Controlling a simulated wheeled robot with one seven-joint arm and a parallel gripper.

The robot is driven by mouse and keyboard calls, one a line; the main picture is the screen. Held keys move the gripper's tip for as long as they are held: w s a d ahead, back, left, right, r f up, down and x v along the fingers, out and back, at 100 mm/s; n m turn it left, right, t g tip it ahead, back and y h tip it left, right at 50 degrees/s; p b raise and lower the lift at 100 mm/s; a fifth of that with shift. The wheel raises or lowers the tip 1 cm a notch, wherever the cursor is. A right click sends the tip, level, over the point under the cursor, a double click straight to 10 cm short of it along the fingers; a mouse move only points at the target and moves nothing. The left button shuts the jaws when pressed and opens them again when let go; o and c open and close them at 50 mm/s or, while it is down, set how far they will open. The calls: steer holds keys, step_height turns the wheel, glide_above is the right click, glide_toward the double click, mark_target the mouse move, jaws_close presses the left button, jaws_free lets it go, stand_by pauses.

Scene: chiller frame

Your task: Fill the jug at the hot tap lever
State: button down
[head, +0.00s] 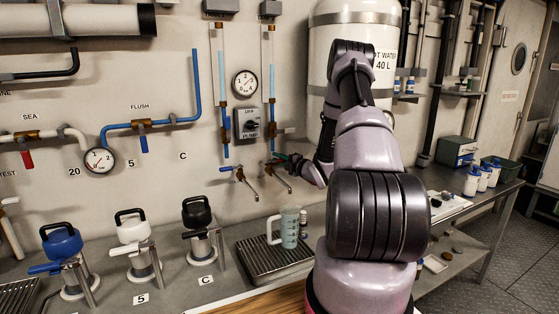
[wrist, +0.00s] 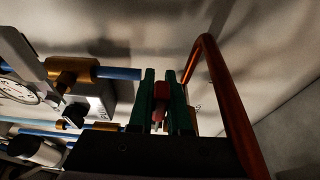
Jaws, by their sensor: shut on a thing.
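The pale grey-green jug (head: 289,228) stands upright on the ribbed drip tray (head: 252,262), its handle to the left. The hot tap (head: 281,180) is the right one of two taps on the wall, and its spout points down above the jug. My gripper (head: 284,158) is at this tap's lever. In the wrist view the green fingers (wrist: 161,100) are shut on the red lever (wrist: 161,90). In the head view the lever is mostly hidden by the gripper. I cannot tell whether water runs or how full the jug is.
The cold tap with a blue lever (head: 239,174) is just left. A small bottle (head: 303,222) stands close behind the jug. A copper pipe (wrist: 225,100) runs beside my gripper. The white water tank (head: 330,45) is above. Pump handles (head: 197,212) stand left on the counter.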

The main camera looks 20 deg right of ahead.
steer(key=shift+w+y, duration=0.1)
steer(key=shift+y, duration=0.2)
steer(key=c, duration=0.9)
jaws_free()
steer(key=shift+o, duration=0.2)
